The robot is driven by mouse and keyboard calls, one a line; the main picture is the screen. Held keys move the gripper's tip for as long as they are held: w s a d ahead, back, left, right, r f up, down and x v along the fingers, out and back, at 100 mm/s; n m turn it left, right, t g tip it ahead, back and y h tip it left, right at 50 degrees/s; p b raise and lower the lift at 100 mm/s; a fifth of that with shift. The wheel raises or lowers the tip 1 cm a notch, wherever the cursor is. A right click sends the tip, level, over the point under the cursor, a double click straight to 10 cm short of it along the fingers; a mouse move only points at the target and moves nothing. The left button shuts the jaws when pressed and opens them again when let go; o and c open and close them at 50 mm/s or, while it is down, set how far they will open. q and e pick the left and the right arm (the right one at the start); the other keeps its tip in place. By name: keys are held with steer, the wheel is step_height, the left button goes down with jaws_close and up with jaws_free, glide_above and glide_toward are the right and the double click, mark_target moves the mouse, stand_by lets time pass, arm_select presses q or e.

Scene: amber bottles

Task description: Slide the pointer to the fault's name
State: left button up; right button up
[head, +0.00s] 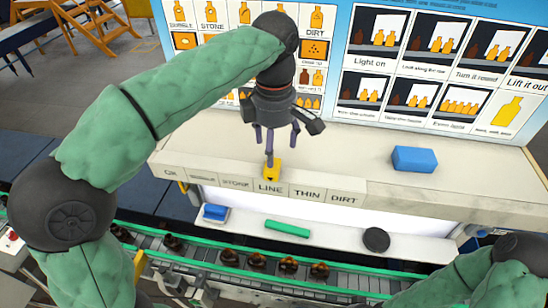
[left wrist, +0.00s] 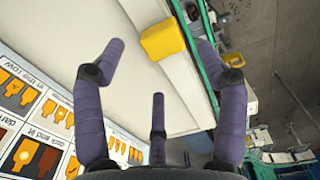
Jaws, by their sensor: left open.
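The yellow pointer (head: 271,169) sits on the shelf's front edge, directly above the word LINE on the label strip (head: 307,194). The strip reads OK, a small blurred word, STONE, LINE, THIN and DIRT. My left gripper (head: 272,145) is open, fingers down, just above and behind the pointer. One fingertip overlaps the pointer's top edge in the head view; I cannot tell if they touch. In the left wrist view the pointer (left wrist: 162,41) shows beyond the open, empty fingers (left wrist: 158,75). My right gripper is out of view.
A blue block (head: 414,159) lies on the shelf at right. A green bar (head: 287,228), a black disc (head: 376,240) and a blue-and-white item (head: 215,212) lie below the strip. Picture boards (head: 440,60) stand behind.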

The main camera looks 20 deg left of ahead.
arm_select(q)
steer(key=shift+r, duration=2.6)
